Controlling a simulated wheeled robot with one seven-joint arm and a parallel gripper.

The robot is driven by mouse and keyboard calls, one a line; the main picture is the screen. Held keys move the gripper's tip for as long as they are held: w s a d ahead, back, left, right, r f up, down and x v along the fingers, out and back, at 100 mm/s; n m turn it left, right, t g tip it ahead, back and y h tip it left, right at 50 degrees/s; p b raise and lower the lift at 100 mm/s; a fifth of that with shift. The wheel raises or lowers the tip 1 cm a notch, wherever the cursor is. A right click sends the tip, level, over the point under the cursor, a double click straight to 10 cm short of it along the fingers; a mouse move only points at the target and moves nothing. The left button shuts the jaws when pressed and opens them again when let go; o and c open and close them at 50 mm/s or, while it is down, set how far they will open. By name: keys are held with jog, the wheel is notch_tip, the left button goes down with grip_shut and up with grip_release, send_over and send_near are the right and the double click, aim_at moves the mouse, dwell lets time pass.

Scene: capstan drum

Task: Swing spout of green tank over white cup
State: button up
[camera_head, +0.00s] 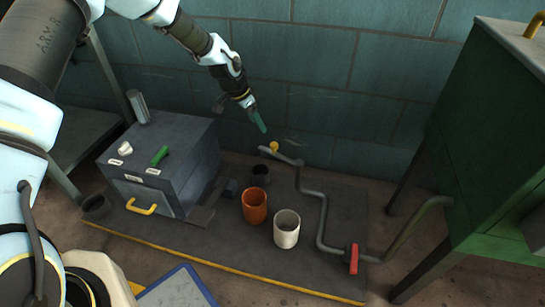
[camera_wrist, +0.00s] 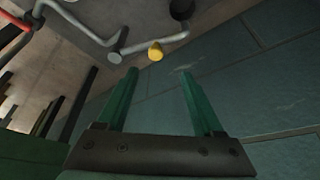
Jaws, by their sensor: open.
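The green tank (camera_head: 485,140) stands at the right. Its grey pipe runs past a red valve handle (camera_head: 353,259) and bends up to the spout (camera_head: 282,155), which carries a yellow knob (camera_head: 274,147). The spout points left behind the cups, away from the white cup (camera_head: 287,236), which stands upright at the front. My gripper (camera_head: 259,123) is above and slightly left of the knob, near the wall. In the wrist view its green fingers (camera_wrist: 158,72) are apart and empty, and the knob (camera_wrist: 156,52) appears beyond the gap between their tips. I see no contact.
An orange cup (camera_head: 254,206) stands left of the white cup, and a black cup (camera_head: 260,175) is behind it. A grey box (camera_head: 165,158) with a yellow handle is at the left. The tiled wall (camera_head: 310,110) is close behind the spout.

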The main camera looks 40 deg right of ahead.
aim_at(273, 144)
jog(key=b+x, duration=0.1)
jog(key=x, duration=0.3)
jog(key=b+x, duration=0.1)
jog(key=x, duration=0.3)
jog(key=s+b+x, duration=0.1)
jog(key=x, duration=0.4)
jog(key=shift+d+r, duration=0.1)
jog(key=shift+d, duration=0.2)
jog(key=shift+c, duration=0.3)
grip_shut()
dwell(0.5)
